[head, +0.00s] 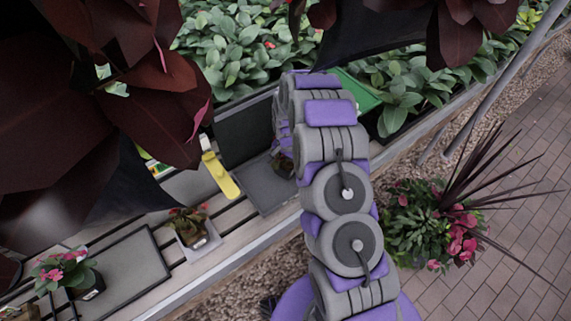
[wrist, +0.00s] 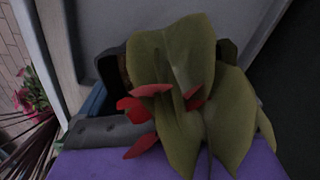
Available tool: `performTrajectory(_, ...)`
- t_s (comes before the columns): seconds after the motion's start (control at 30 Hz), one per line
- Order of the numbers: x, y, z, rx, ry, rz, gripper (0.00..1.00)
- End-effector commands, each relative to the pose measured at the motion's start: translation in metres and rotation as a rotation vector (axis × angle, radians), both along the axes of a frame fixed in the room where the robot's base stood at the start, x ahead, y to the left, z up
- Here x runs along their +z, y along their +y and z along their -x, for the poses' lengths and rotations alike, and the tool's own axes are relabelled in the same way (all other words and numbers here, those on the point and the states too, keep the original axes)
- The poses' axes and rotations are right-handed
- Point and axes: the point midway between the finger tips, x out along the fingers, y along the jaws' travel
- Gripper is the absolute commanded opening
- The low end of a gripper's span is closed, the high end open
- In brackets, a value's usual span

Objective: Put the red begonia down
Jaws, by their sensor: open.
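The red begonia (wrist: 185,100), with broad green leaves and red flowers, fills the middle of the wrist view, close in front of my gripper. In the head view my gripper (head: 284,160) is at the grey tray (head: 262,188) on the slatted bench, mostly hidden behind my arm. My gripper is open, with its jaws close about the plant. The leaves hide the pot and most of the jaws, so I cannot tell whether they touch it.
Another red-flowered potted plant (head: 190,226) stands on a small pale tray to the left. A pink-flowered pot (head: 62,272) is farther left, by an empty grey tray (head: 125,272). Dark red leaves (head: 150,90) overhang the left.

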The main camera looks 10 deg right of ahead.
Motion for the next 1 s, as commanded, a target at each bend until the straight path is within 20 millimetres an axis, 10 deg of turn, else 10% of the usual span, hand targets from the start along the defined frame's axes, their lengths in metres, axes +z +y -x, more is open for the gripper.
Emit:
performTrajectory(0.5,0.098,0.002,-0.001,0.000,-0.001,0.003,1.00)
performTrajectory(1.0,0.109,0.002,-0.001,0.000,0.001,0.002,1.00)
